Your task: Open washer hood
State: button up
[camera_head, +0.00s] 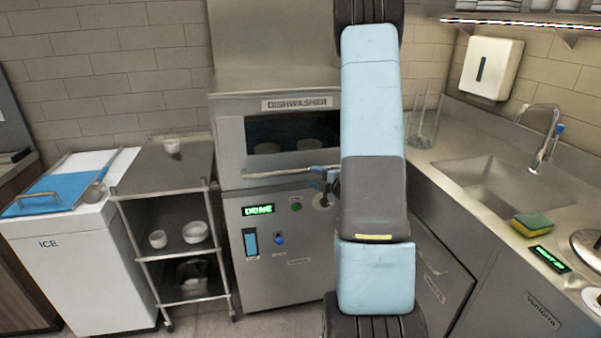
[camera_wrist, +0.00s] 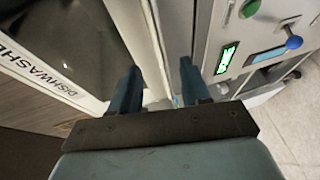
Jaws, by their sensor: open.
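The dishwasher hood (camera_head: 293,103) is a steel cover with a dark window and a "DISHWASHER" label. It is down on its base (camera_head: 270,275). A horizontal handle bar (camera_head: 278,173) runs along its lower front edge. My gripper (camera_head: 325,180) is at the right part of this bar, partly hidden by my arm. In the wrist view, my open gripper (camera_wrist: 159,70) has one finger on the hood side (camera_wrist: 85,35) and one on the control panel side (camera_wrist: 245,60). The bar's edge shows between the fingers; I cannot tell whether they touch it.
The base panel has a green "DONE" display (camera_head: 258,209). A steel cart (camera_head: 165,190) with bowls stands at left, beside the ice chest (camera_head: 60,245). A sink (camera_head: 495,185) with a sponge (camera_head: 533,225) is at right. The wall above the hood is clear.

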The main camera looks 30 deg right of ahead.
aim_at(303, 172)
jog(key=x, duration=0.9)
jog(key=shift+w+f, duration=0.1)
jog(key=shift+w, duration=0.3)
grip_shut()
jog(key=shift+s, duration=0.1)
